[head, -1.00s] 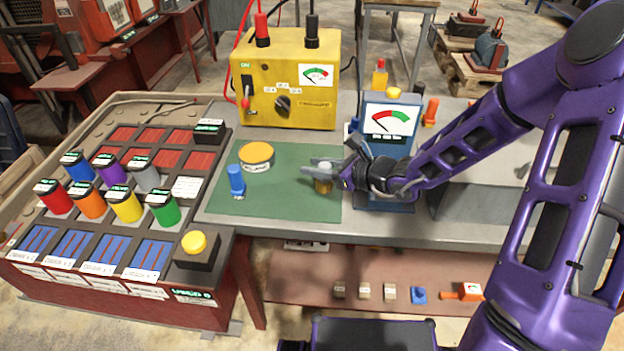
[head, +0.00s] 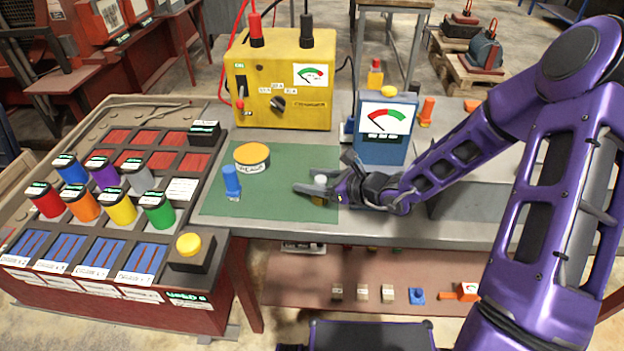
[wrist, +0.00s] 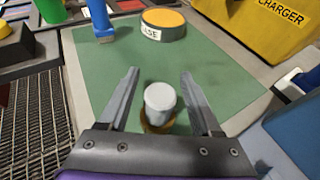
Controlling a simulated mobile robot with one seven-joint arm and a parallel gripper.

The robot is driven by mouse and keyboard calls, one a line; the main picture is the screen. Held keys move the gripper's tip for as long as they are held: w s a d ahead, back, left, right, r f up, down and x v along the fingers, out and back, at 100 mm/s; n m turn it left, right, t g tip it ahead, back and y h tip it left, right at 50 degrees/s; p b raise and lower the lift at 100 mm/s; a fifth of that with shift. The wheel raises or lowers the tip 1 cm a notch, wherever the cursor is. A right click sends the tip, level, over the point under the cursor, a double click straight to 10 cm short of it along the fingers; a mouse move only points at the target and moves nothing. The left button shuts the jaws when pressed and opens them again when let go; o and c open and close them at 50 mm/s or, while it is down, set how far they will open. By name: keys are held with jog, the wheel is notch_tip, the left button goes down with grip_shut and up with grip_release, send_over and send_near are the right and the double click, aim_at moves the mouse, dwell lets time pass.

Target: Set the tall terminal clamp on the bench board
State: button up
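A white-capped piece with a brass-coloured lower part (wrist: 160,103) stands upright between the fingers of my gripper (wrist: 160,85); I take it for the tall terminal clamp. In the wrist view the fingers are apart, with a narrow gap on each side of the white cap. In the head view my gripper (head: 316,189) is low over the near right part of the green board (head: 270,205), and the white cap (head: 320,180) shows between the fingers. The foot of the piece is mostly hidden, so I cannot tell whether it touches the board.
A blue upright piece (head: 232,182) and a round orange-topped piece (head: 252,157) stand on the board. A yellow charger (head: 280,85) is behind, a blue meter (head: 385,132) behind my gripper. A rack of coloured cylinders (head: 122,208) is at left. The board's near middle is clear.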

jog(key=shift+s+d+r, duration=0.1)
jog(key=shift+d+r, duration=0.1)
jog(key=shift+r, duration=0.1)
jog(key=p+v, duration=0.2)
jog(key=v, duration=0.9)
jog(key=shift+d, duration=0.25)
jog(key=shift+s, duration=0.15)
